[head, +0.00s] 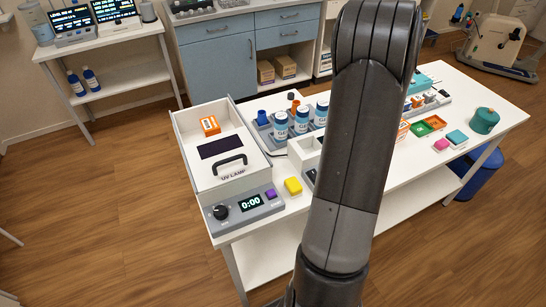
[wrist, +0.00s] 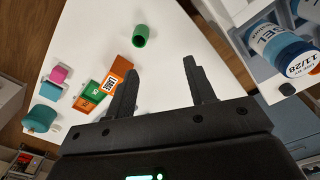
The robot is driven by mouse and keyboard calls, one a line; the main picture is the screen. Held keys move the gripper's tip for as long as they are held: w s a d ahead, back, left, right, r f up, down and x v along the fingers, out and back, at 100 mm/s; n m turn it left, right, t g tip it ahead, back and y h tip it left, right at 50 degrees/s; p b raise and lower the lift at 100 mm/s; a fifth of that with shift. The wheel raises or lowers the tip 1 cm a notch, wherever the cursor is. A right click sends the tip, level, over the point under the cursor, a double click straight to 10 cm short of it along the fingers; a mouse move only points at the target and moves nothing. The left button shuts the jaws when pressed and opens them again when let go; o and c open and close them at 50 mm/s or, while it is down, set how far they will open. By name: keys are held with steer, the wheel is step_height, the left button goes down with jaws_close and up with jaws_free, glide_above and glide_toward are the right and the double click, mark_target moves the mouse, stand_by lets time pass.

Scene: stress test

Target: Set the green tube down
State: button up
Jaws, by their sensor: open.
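The green tube (wrist: 140,38) is on the white table (wrist: 180,32) in the wrist view, beyond my fingertips. It looks like a short cylinder with one dark open end showing; I cannot tell for sure whether it stands or lies. My gripper (wrist: 162,68) is open, with nothing between its two dark fingers. The tube is apart from both fingers. In the head view my arm hides my gripper, and I do not make out the tube there.
Orange and green trays (head: 434,122), pink and teal blocks and a teal jar (head: 484,121) are on the table's right. Labelled bottles (head: 301,120) stand in a rack beside the UV lamp box (head: 185,135).

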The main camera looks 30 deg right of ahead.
steer(key=a+r+n+t, duration=0.1)
steer(key=a+r, duration=0.3)
steer(key=a, duration=0.5)
steer(key=s+a+r+n+t, duration=0.1)
steer(key=a+r, duration=0.3)
steer(key=a, duration=0.5)
steer(key=a+r+n+t, duration=0.1)
steer(key=a+r, duration=0.3)
steer(key=a, duration=0.5)
steer(key=s+a+n+t, duration=0.2)
steer(key=s+a+n, duration=0.1)
steer(key=s+a, duration=1.1)
steer(key=a, duration=0.4)
steer(key=shift+s+a, duration=0.25)
steer(key=shift+s, duration=0.15)
